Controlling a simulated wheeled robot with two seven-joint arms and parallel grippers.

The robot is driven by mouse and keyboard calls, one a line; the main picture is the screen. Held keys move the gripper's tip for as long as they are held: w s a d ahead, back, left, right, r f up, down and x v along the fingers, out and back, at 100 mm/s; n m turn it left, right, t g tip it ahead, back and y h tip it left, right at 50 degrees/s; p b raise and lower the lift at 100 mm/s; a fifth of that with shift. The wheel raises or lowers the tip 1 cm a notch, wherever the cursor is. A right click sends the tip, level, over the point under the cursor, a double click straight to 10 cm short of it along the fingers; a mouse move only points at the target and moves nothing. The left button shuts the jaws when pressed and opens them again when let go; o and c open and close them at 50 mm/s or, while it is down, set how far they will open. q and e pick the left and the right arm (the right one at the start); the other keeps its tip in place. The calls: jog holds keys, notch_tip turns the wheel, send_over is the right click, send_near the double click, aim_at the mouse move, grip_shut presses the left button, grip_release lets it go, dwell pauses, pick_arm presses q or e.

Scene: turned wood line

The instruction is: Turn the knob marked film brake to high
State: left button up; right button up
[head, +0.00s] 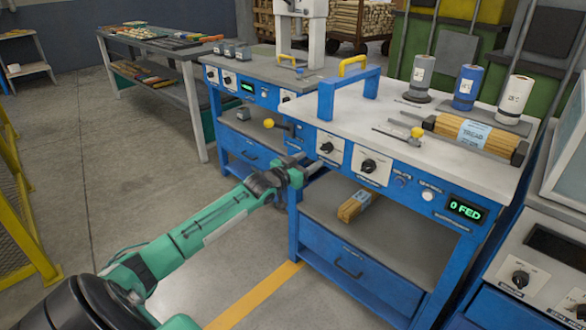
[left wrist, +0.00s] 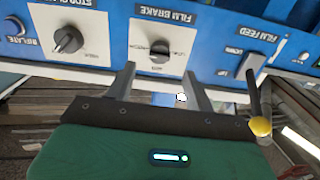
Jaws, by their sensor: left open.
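The film brake knob (left wrist: 160,50) is a dark round knob on a white plate, and its label is upside down in the left wrist view. In the head view this knob (head: 327,147) is on the blue front panel of the near bench. I cannot tell its exact setting. My left gripper (head: 316,167) is just in front of the panel, slightly below the knob. In the left wrist view its two grey fingers (left wrist: 160,88) are apart with the knob ahead between them. Nothing is held. My right gripper is not in view.
A second knob (head: 368,165) is on the neighbouring plate. The film feed lever (left wrist: 256,100), yellow-tipped, sticks out near the gripper. A blue handle frame (head: 345,85) stands at the bench's left edge. Open floor lies left of the bench.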

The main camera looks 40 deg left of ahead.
pick_arm(q)
jog(key=s, duration=0.6)
jog(key=shift+s+a+p, duration=0.15)
jog(key=shift+a+p, duration=0.1)
jog(key=shift+p, duration=0.15)
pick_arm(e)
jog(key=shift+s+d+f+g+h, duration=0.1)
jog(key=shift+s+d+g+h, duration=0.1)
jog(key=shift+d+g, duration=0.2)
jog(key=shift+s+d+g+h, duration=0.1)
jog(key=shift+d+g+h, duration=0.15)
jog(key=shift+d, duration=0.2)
pick_arm(q)
jog(key=shift+f, duration=0.1)
